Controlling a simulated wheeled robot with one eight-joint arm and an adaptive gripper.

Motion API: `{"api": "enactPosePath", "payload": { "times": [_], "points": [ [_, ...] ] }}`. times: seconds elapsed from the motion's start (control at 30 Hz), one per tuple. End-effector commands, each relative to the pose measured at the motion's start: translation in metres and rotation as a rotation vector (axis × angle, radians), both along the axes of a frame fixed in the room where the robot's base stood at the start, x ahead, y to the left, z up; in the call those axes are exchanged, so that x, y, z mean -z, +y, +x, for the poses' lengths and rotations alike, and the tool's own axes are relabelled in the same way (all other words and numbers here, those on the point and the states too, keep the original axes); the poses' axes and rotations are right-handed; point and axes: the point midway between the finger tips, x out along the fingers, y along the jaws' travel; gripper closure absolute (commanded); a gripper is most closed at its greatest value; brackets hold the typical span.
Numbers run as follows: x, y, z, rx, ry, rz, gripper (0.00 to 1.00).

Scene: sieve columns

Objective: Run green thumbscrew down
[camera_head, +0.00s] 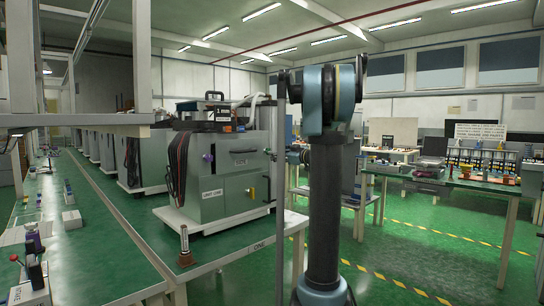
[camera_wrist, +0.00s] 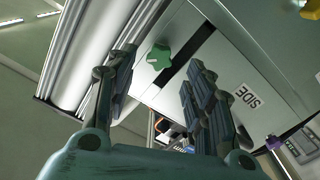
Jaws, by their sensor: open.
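The green thumbscrew (camera_wrist: 159,57) shows in the wrist view, on a pale panel (camera_wrist: 196,62) beside a dark slot. My gripper (camera_wrist: 160,75) is open, with one dark finger on each side of the picture. The thumbscrew appears between and beyond the fingertips, and nothing is held. I cannot tell how much gap lies between the fingertips and the thumbscrew. I cannot make out the thumbscrew in the head view, where my arm covers part of the scene.
A grey cabinet (camera_head: 235,178) with a purple knob (camera_head: 208,157) and a yellow knob (camera_head: 251,192) stands on a green-topped bench (camera_head: 130,222). A silver ribbed profile (camera_wrist: 85,55) runs close along the left finger.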

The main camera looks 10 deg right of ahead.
Motion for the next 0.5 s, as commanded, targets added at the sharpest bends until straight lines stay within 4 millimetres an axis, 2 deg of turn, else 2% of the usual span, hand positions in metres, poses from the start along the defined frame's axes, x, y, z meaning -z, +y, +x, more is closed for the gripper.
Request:
{"api": "enactPosePath", "payload": {
  "times": [0.2,0.5],
  "points": [
    [0.000,0.018,0.024,-0.001,0.000,0.000,0.52],
    [0.000,0.025,0.034,0.000,0.000,0.000,0.52]
  ]
}}
